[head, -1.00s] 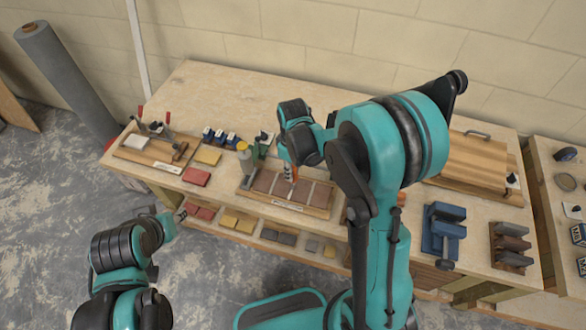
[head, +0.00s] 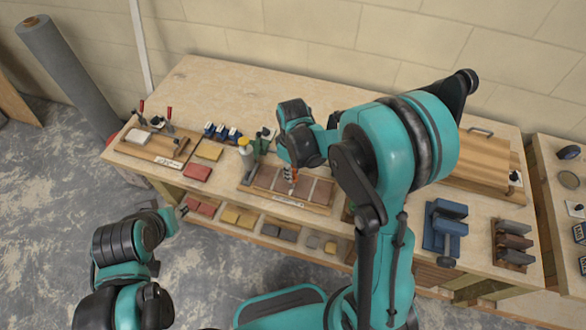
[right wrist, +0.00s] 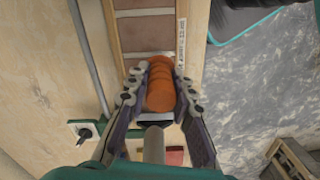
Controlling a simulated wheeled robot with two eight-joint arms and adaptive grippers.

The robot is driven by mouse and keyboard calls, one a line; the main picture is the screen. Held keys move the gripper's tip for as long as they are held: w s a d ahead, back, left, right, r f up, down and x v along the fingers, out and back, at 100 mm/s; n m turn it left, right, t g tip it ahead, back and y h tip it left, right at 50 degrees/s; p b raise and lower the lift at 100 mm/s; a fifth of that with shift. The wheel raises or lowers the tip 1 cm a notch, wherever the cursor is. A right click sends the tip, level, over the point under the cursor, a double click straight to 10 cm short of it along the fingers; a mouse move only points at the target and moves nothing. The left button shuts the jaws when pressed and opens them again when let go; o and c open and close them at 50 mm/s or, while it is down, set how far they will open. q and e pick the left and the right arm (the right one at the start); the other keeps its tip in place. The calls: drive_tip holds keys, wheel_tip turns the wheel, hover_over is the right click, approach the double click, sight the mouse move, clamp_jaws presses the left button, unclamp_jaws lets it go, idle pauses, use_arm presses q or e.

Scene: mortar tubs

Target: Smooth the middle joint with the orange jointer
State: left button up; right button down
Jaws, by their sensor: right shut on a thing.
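The orange jointer (right wrist: 160,88) is held between the two fingers of my right gripper (right wrist: 158,100) in the right wrist view. In the head view my right gripper (head: 290,170) is over the wooden brick board (head: 318,210), with the jointer pointing down at the joints between the reddish bricks (head: 320,190). The bricks also show in the right wrist view (right wrist: 145,32), with pale joints between them. The jointer's tip is hidden, so contact with the middle joint cannot be told. My left gripper (head: 170,217) is at the lower left, off the table's front; its fingers are unclear.
Red (head: 197,172) and yellow (head: 209,150) blocks lie left. A blue vise (head: 444,228) and a wooden board (head: 475,168) are at right. The back of the table is clear.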

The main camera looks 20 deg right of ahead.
drive_tip(key=shift+s+a, duration=0.4)
drive_tip(key=shift+s, duration=0.1)
drive_tip(key=shift+s+a, duration=0.35)
drive_tip(key=shift+s, duration=0.2)
drive_tip(key=shift+r, duration=0.15)
wheel_tip(320, 180, up, 7)
drive_tip(key=p, duration=0.4)
drive_tip(key=shift+p, duration=0.35)
drive_tip(key=shift+d, duration=0.1)
